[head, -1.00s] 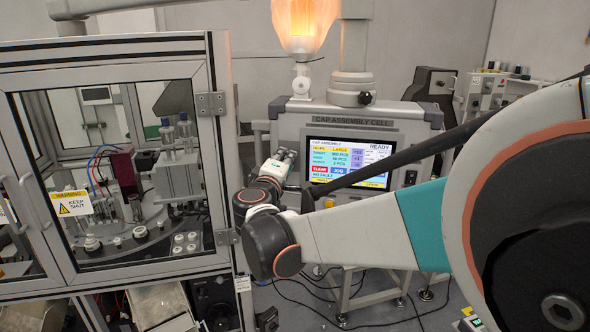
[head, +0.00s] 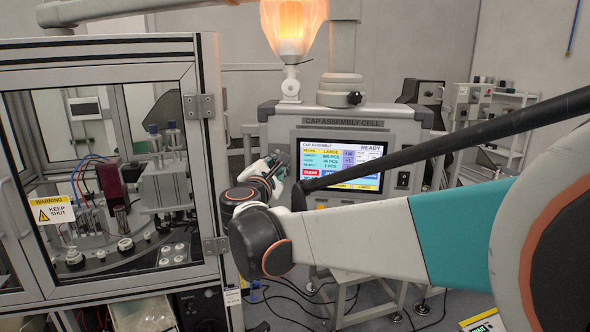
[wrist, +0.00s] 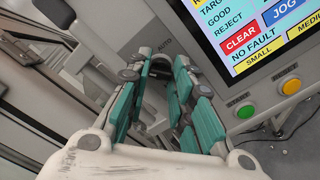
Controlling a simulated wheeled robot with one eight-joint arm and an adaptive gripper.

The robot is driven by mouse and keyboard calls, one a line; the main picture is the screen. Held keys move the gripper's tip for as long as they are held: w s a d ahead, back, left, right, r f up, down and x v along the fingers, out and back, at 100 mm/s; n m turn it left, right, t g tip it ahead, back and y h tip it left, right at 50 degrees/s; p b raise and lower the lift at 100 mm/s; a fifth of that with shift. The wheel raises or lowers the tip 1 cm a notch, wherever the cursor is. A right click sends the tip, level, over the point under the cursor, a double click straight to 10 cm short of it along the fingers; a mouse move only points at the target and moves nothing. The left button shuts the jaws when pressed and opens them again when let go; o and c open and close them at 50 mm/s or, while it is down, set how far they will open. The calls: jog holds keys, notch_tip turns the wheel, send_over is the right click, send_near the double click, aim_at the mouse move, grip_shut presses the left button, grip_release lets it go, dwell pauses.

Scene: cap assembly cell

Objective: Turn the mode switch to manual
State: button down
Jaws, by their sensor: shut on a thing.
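The control panel (head: 412,130) stands behind my arm, with a lit screen (head: 345,160). In the wrist view the mode switch (wrist: 160,70) is a dark knob on the grey panel face, left of the screen, with the label AUTO (wrist: 165,43) above it. My gripper (wrist: 162,66) has its teal-padded fingers on both sides of the knob and is shut on it. The fingers hide much of the knob, so its exact angle is hard to read. In the head view my gripper (head: 280,168) is at the panel's left side, and the switch is hidden.
A green button (wrist: 245,111) and an orange button (wrist: 291,86) sit below the screen, right of my fingers. A glazed machine enclosure (head: 205,150) stands close on the left. A lit orange lamp (head: 292,30) is above the panel. Cables (head: 290,300) lie on the floor.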

jog(key=shift+f+n, duration=0.1)
jog(key=shift+n, duration=0.7)
jog(key=shift+s, duration=0.1)
jog(key=c, duration=1.4)
grip_release()
